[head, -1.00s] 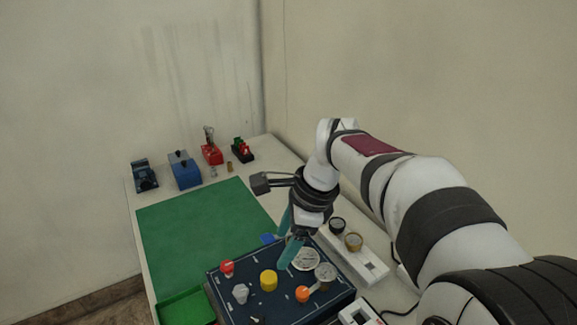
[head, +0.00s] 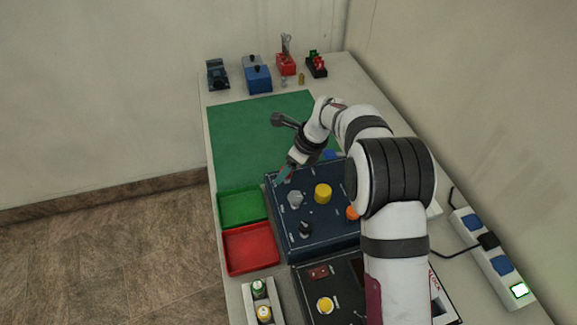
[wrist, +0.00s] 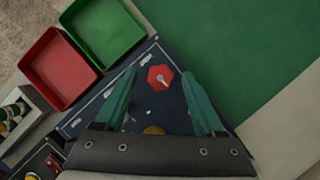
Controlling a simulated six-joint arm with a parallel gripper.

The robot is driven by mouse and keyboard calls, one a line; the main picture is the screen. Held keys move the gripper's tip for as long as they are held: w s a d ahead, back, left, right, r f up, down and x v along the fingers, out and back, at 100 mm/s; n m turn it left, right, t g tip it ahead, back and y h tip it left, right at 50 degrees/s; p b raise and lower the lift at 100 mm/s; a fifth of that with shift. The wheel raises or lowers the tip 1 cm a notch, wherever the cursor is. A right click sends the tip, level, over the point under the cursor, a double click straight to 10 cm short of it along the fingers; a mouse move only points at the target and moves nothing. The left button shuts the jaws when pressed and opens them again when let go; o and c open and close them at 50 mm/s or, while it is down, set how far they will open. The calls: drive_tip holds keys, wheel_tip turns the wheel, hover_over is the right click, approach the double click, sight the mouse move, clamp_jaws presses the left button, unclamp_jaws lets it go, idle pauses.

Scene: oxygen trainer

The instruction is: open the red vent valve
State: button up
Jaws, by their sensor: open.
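The red vent valve (wrist: 160,78) is a red hexagonal knob with a pale pointer on its top. It sits near a corner of the dark blue panel (wrist: 142,66). In the wrist view it lies between and slightly beyond the teal fingers of my gripper (wrist: 160,73), which are apart and empty. In the head view my gripper (head: 283,175) is at the panel's far left corner and hides the valve. I cannot tell how far the fingertips are above the panel.
The yellow knob (head: 323,194), grey knob (head: 295,198), black knob (head: 305,228) and orange knob (head: 352,213) stand on the same panel. A green tray (head: 242,208) and a red tray (head: 250,248) lie left of it. The green mat (head: 240,140) beyond is clear.

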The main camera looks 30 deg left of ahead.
drive_tip(key=shift+f, duration=0.1)
clamp_jaws()
idle(0.3)
drive_tip(key=shift+n, duration=0.4)
drive_tip(key=n+g, duration=0.1)
drive_tip(key=n, duration=0.1)
drive_tip(key=n+g, duration=0.1)
drive_tip(key=n, duration=0.1)
drive_tip(key=shift+w+n+h, duration=0.15)
drive_tip(key=shift+n+h, duration=0.15)
drive_tip(key=shift+n, duration=0.1)
drive_tip(key=shift+w+a+n+g+h, duration=0.1)
drive_tip(key=shift+n+g+h, duration=0.25)
drive_tip(key=shift+n, duration=0.8)
drive_tip(key=shift+n+g+h, duration=0.25)
drive_tip(key=shift+n+g, duration=0.1)
drive_tip(key=shift+n, duration=0.8)
unclamp_jaws()
